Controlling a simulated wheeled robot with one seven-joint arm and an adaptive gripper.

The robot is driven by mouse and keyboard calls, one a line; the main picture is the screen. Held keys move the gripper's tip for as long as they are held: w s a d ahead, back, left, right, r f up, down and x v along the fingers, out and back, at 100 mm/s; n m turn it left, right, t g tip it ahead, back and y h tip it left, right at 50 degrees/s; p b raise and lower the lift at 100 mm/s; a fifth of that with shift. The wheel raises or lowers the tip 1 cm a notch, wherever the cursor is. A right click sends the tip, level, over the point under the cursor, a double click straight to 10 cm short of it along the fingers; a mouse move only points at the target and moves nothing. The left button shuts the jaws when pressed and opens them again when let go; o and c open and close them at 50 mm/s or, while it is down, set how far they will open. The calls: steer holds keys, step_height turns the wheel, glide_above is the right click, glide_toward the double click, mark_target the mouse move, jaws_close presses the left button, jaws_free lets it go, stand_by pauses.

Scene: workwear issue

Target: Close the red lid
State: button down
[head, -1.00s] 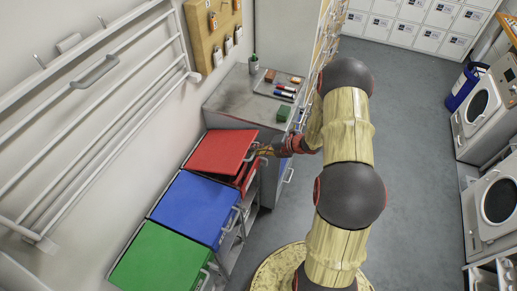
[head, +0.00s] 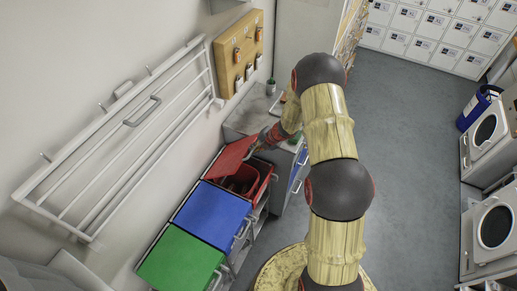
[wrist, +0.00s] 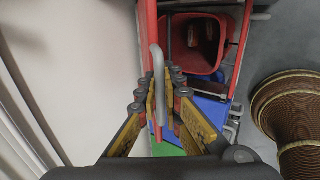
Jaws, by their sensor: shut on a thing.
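The red lid (head: 229,157) is tilted up on the far bin of a row, partly open. The open red bin (head: 266,180) shows below it, with a dark inside. My gripper (head: 254,148) is at the lid's raised edge in the head view, partly hidden by my arm. In the wrist view my gripper (wrist: 164,84) is shut on the lid's grey bar handle (wrist: 157,62). The red bin's opening (wrist: 197,45) shows beyond the fingers, and the lid appears nearly edge-on.
A blue lid (head: 211,214) and a green lid (head: 180,262) lie shut beside the red bin. A grey cabinet (head: 243,118) stands behind it. A white wall rack (head: 120,140) is at the left. Open floor (head: 405,150) lies to the right.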

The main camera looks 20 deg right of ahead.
steer(key=shift+w+a+r+p, duration=0.65)
steer(key=shift+w+r+p, duration=0.2)
steer(key=shift+r+p, duration=0.2)
steer(key=c, duration=2.1)
jaws_free()
steer(key=shift+o, duration=0.5)
steer(key=v, duration=1.1)
steer(key=shift+s+d+r, duration=0.15)
steer(key=shift+r, duration=0.2)
